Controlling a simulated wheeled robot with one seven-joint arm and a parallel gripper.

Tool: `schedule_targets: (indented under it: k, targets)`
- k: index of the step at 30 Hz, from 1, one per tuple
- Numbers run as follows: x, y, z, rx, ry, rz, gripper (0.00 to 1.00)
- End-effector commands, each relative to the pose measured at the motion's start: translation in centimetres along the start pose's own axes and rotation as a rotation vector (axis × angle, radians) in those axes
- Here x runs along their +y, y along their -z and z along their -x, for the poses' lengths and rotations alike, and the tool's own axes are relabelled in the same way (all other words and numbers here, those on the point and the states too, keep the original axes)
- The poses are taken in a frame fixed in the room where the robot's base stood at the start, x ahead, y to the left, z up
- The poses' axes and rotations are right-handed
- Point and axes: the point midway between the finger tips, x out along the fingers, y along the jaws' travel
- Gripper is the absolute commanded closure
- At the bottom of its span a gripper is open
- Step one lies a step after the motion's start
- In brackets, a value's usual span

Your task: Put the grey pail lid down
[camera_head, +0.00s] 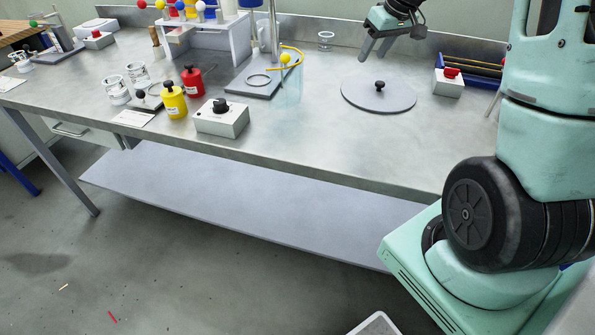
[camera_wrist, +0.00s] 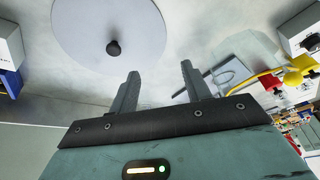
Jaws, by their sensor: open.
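The grey pail lid (camera_head: 358,97) is a flat round disc with a black knob, lying on the right part of the metal bench. It also shows at the top left of the wrist view (camera_wrist: 85,35), with its knob (camera_wrist: 113,48) facing the camera. My gripper (camera_head: 374,48) is above the bench, behind and apart from the lid. In the wrist view my gripper (camera_wrist: 160,75) has its two fingers spread with nothing between them. No pail can be made out near the lid.
A white box with a red button (camera_head: 448,84) stands right of the lid, by a blue tray (camera_head: 470,62). A clear cylinder (camera_head: 288,85) and a stand base (camera_head: 255,88) are to its left. A grey box with a black knob (camera_head: 220,120) sits near the front edge. Bench around the lid's front is clear.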

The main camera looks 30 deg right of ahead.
Motion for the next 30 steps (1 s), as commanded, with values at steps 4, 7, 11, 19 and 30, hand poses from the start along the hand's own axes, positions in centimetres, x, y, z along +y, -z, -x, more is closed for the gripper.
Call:
schedule_targets:
  k: [4, 7, 11, 19, 30]
  targets:
    - [-14.5, -0.8, -0.5, -0.074, 0.111, 0.135, 0.52]
    - [-23.7, -4.1, -0.1, -0.142, 0.164, 0.235, 0.52]
    - [-33.4, -11.6, 1.5, -0.238, 0.192, 0.388, 0.52]
    - [-39.9, -24.8, 4.4, -0.339, 0.143, 0.620, 0.52]
    - [-40.0, -27.0, 4.8, -0.350, 0.122, 0.655, 0.52]
